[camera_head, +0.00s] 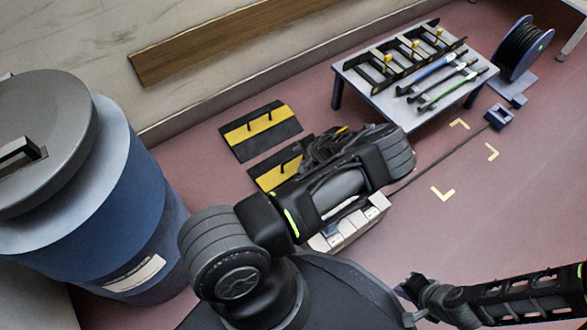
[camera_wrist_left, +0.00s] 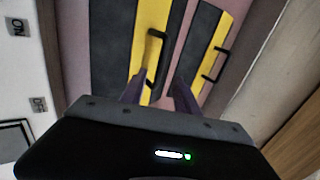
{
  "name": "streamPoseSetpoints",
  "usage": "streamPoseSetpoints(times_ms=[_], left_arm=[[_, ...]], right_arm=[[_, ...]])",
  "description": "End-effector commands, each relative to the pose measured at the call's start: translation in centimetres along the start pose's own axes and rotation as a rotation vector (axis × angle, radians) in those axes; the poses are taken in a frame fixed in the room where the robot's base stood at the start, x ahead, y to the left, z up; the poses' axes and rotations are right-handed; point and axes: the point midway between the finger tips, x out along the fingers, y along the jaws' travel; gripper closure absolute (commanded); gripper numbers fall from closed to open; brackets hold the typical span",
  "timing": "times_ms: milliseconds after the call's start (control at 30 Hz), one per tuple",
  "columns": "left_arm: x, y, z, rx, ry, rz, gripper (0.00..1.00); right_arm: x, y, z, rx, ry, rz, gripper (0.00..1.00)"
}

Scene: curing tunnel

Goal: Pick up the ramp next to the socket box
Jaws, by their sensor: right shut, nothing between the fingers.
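The ramp next to the socket box (camera_head: 269,179) is a black plate with a yellow stripe and a black handle; my left arm partly covers it. It fills the middle of the left wrist view (camera_wrist_left: 118,40). The socket box (camera_head: 352,227) is pale, partly behind my arm, and shows at the left edge of the wrist view (camera_wrist_left: 25,75). My left gripper (camera_wrist_left: 158,88) is over this ramp, its fingers apart near the handle. I see no firm grip on the handle. My right gripper (camera_head: 411,286) is shut and empty, low in the head view.
A second striped ramp (camera_head: 240,130) lies beyond the first. A blue drum (camera_head: 110,210) stands at left. A low table (camera_head: 365,91) with a rack and tools stands behind, a cable reel (camera_head: 523,48) to its right. Floor with yellow corner marks (camera_head: 443,194) is clear at right.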

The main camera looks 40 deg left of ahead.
Motion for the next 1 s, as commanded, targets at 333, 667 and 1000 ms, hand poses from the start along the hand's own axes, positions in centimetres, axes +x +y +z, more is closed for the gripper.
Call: streamPoseSetpoints(times_ms=[333,667,1000], left_arm=[[4.5,0.1,0.3,0.000,0.000,-0.001,0.63],[4.4,0.0,0.3,0.000,0.000,0.000,0.63],[4.4,0.0,0.3,0.000,-0.001,0.000,0.69]], right_arm=[[2.5,0.8,-0.2,0.001,0.012,0.000,1.00],[2.4,0.7,-0.2,0.001,0.013,0.000,1.00],[2.4,0.7,-0.2,0.001,0.012,0.000,1.00]])
